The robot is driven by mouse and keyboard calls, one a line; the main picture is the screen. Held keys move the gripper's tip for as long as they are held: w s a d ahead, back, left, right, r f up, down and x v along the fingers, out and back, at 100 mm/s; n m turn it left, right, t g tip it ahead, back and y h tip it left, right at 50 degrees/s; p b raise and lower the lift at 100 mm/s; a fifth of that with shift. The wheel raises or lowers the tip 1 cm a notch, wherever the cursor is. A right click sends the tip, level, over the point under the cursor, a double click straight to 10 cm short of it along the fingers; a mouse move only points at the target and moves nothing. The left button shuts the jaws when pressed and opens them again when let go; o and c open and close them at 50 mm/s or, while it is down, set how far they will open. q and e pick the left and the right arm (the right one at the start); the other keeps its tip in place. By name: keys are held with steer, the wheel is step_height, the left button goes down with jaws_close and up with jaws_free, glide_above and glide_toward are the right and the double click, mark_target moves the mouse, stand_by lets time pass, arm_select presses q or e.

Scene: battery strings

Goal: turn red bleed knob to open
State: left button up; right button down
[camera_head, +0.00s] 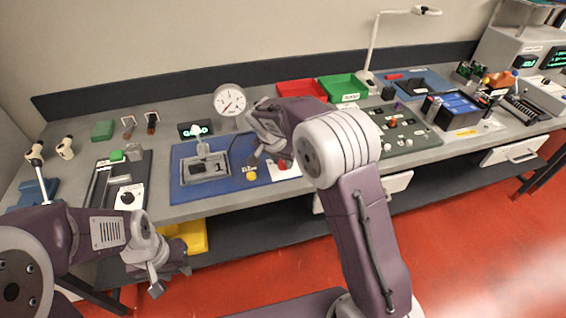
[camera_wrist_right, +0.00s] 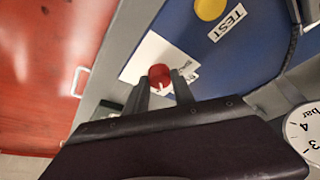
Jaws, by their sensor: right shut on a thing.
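The red bleed knob (camera_wrist_right: 159,76) sits on a white label plate (camera_wrist_right: 150,58) at the edge of the blue mat. My right gripper (camera_wrist_right: 161,86) has one finger on each side of the knob and is shut on it. A pale mark shows on the knob's side. In the head view the red knob (camera_head: 284,164) is partly hidden by my right gripper (camera_head: 268,155). My left gripper (camera_head: 170,280) hangs empty in front of the bench, with its fingertips apart.
A yellow button (camera_head: 251,176) marked TEST is beside the knob. A dial gauge (camera_head: 229,100) stands behind the blue mat (camera_head: 233,184). Red (camera_head: 302,88) and green (camera_head: 343,88) trays lie further back. A yellow bin (camera_head: 193,236) is below the bench near my left gripper.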

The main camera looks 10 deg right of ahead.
steer(key=shift+m, duration=0.5)
steer(key=c, duration=1.1)
jaws_free()
steer(key=v, duration=0.9)
steer(key=shift+w+a+p, duration=0.1)
steer(key=shift+a+p, duration=0.1)
steer(key=shift+p, duration=0.15)
